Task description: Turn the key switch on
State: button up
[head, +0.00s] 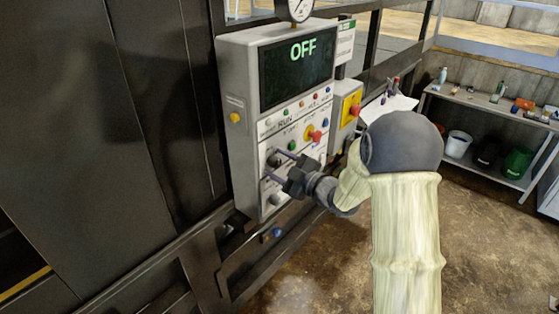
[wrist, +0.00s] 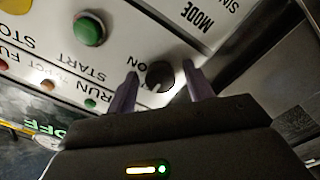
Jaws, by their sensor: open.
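The control panel (head: 243,75) is a grey box with a dark screen (head: 298,70) reading OFF. In the wrist view, a round black knob (wrist: 160,75) sits on the panel beside the printed word ON. My gripper (wrist: 160,90) is open, with one purple finger on each side of the knob; I cannot tell whether either finger touches it. In the head view, my gripper (head: 279,165) is at the lower left of the panel face, and its fingers point at the panel. The knob's printed markings are partly hidden by my gripper in the wrist view.
A green START button (wrist: 90,30) is near the knob. A red emergency button (head: 315,136) sits on the panel to the right, and a yellow box (head: 350,105) is beside the panel. A shelf (head: 480,103) with bottles and buckets stands at the right. Open floor lies below it.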

jog(key=c, duration=1)
jog(key=shift+o, duration=0.2)
